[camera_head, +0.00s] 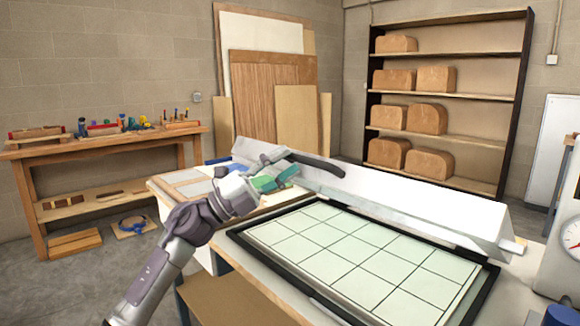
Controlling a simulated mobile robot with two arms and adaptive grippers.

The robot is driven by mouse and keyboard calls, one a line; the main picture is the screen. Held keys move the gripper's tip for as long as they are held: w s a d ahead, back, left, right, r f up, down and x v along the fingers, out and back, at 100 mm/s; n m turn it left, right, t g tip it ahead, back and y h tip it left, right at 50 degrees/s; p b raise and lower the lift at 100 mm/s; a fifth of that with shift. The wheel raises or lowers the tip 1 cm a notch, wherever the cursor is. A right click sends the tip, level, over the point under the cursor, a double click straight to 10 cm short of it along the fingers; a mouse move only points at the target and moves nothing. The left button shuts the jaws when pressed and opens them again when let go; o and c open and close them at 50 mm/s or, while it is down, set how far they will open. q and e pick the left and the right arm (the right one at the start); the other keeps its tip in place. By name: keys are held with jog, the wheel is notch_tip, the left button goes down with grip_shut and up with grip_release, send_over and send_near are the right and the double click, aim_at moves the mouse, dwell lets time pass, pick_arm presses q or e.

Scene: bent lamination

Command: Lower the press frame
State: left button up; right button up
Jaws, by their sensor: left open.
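The press frame (400,198) appears to be the long white panel that stands raised and tilted along the back of the press bed. A dark curved bar (318,163), possibly its handle, shows near its left end. Below it lies the flat press bed (350,250), a pale green gridded surface inside a black border. My left gripper (274,168) is open at the left end of the white panel, close to the dark bar. I cannot tell whether it touches the bar. It hides part of the panel's left end. My right gripper is out of view.
A wooden workbench (105,142) with tools stands at the left wall. Boards (265,80) lean at the back. A shelf (445,90) holds several brown blocks. A machine with a dial (570,236) stands close at the right edge.

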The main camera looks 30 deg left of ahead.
pick_arm(q)
jog(key=w+f+b+v, duration=0.1)
jog(key=b+v, duration=0.5)
jog(key=v, duration=0.1)
jog(key=shift+s+f, duration=0.2)
jog(key=shift+f, duration=0.15)
dwell(0.5)
